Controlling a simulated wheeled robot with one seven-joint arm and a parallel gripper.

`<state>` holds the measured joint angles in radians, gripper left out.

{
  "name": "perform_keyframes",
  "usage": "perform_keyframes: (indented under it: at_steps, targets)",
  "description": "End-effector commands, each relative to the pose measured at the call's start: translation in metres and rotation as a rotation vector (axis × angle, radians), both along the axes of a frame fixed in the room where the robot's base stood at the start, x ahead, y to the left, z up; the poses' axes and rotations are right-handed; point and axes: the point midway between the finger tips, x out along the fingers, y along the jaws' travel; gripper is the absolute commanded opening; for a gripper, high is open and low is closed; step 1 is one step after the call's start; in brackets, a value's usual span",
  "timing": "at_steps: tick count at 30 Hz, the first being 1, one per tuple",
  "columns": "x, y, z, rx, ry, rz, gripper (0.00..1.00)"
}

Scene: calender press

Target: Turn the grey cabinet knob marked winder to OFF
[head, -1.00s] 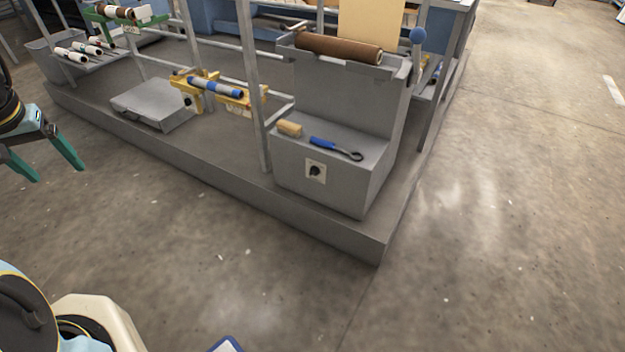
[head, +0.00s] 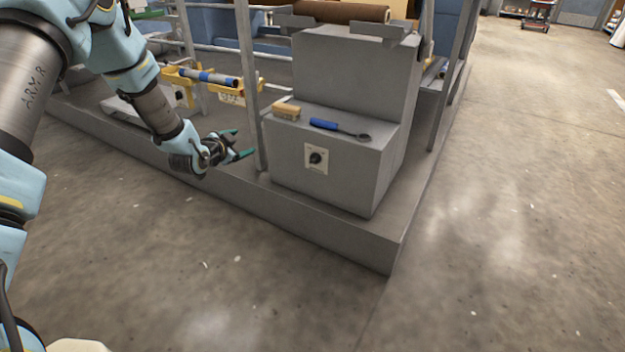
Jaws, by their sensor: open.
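The knob (head: 316,158) is small and dark on a pale square plate (head: 317,168), on the front face of the grey cabinet (head: 345,172). The plate's markings are too small to read, so I cannot tell the knob's setting. My gripper (head: 243,143) is open and empty. It is to the left of the cabinet in the picture, with its green fingertips pointing towards the grey upright post. It is apart from the knob, and nothing hides the knob.
A wooden-backed brush (head: 287,111) and a blue-handled tool (head: 338,129) lie on the cabinet's ledge. A grey post (head: 249,85) stands between my gripper and the cabinet. A yellow cradle (head: 182,84) holds a roll behind my wrist. The floor in front is clear.

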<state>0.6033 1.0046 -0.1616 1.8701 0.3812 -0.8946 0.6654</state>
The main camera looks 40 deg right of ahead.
Motion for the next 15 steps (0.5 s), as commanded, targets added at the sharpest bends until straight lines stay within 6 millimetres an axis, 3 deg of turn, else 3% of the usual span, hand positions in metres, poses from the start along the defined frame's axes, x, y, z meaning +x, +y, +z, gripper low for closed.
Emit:
perform_keyframes:
  at_steps: [1,6,10,15]
  targets:
    - [-0.016,-0.022,-0.04,-0.033,-0.036,-0.052,0.81]
    - [-0.064,-0.076,-0.097,-0.164,-0.166,-0.185,0.81]
    - [-0.092,-0.098,-0.123,-0.241,-0.233,-0.242,0.81]
    - [-0.109,-0.109,-0.133,-0.29,-0.273,-0.27,0.81]
